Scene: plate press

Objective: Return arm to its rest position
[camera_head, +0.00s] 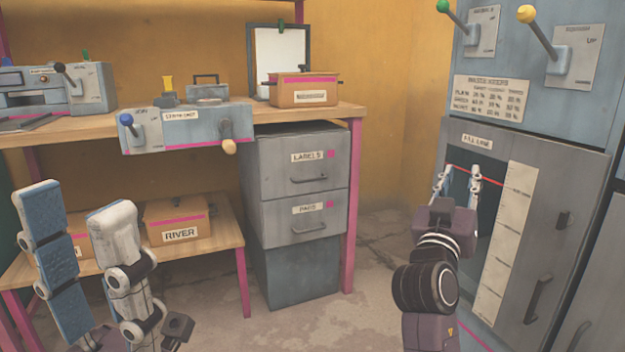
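My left gripper (76,208) is close to the camera at lower left. Its two blue-padded fingers point up and stand apart with nothing between them. My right gripper (458,174) reaches away from me towards the grey-blue machine (552,172) at right. Its two thin fingers are apart, in front of the dark opening (488,205) in the machine's front panel. I see nothing held between them. Whether the fingertips are inside the opening or just before it I cannot tell. A red line crosses the opening by the fingertips.
Two levers, green-knobbed (443,6) and yellow-knobbed (526,13), stick out above the opening. A pale scale strip (505,245) stands beside it. A wooden workbench (90,132) with a blue-knobbed device (187,127), grey drawers (297,180) and a RIVER box (178,220) stands at left. Open floor lies between.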

